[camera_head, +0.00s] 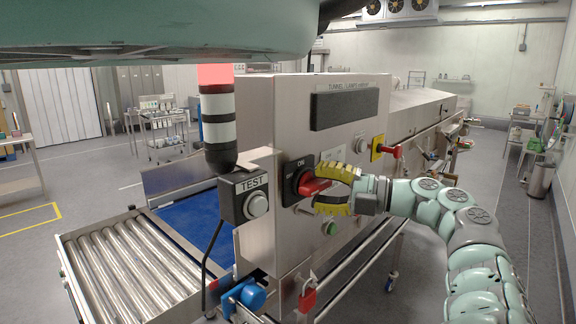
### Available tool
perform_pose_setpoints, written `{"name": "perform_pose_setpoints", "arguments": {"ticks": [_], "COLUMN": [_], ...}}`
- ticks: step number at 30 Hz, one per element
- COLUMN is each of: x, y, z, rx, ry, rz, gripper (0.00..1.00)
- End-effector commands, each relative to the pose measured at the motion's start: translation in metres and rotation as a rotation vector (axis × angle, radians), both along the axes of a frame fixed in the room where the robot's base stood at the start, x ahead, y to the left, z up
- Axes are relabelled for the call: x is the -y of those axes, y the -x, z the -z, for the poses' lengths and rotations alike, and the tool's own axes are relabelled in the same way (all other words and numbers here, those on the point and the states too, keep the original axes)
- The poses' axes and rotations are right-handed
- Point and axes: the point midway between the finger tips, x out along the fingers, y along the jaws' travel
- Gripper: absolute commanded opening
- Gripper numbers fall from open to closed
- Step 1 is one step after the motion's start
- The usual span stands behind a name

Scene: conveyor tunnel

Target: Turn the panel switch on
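The panel switch is a red rotary handle (314,187) on a black plate (291,184) on the front of the steel cabinet. The word ON shows at the top of the plate. The handle lies roughly level, its end towards my gripper. My gripper (319,187) comes from the right with its yellow-and-black fingers spread, one above the handle and one below it. The handle sits between them with gaps visible. The fingers hide part of the panel, and I cannot tell whether either touches the handle.
A grey TEST button box (243,197) and a signal tower (217,120) stand left of the switch. A red knob on a yellow plate (384,149), a green button (331,229) and a red padlock (307,296) are nearby. A roller conveyor (140,262) is at lower left.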

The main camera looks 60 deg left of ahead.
Motion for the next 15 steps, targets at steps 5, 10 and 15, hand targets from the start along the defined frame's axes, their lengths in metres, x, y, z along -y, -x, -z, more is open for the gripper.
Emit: {"name": "perform_pose_setpoints", "arguments": {"ticks": [5,10,15], "x": [0.0002,0.0004,0.0004], "y": [-0.0003,-0.0005,-0.0008], "z": [0.0,0.0,-0.0002], "rx": [0.0,-0.001,0.0], "ry": [0.0,0.001,0.0], "rz": [0.0,0.001,0.002], "gripper": [0.24,0.07,0.0]}}
